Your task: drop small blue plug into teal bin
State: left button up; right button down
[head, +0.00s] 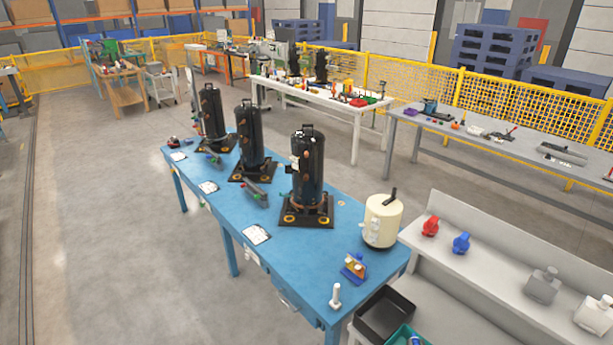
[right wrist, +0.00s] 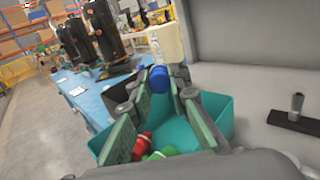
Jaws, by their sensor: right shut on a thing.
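The small blue plug (right wrist: 159,78) is held between the fingertips of my right gripper (right wrist: 166,83) in the right wrist view. My right gripper is shut on it, above the teal bin (right wrist: 219,108). A red piece (right wrist: 142,146) and a green piece (right wrist: 160,155) show in the bin, between the fingers. In the head view the teal bin (head: 397,336) is cut off by the bottom edge, so the right gripper cannot be made out clearly there. My left gripper is not in view.
A black bin (head: 384,315) stands beside the teal one, by the blue table (head: 290,262). The table bears black compressors (head: 308,165) and a cream tank (head: 381,222). A pale shelf with a red part (head: 430,227) and a blue part (head: 461,243) is at right.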

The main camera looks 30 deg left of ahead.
jog(key=shift+r, duration=0.1)
jog(key=c, duration=1.7)
grip_release()
jog(key=shift+c, duration=0.2)
jog(key=v, duration=1.2)
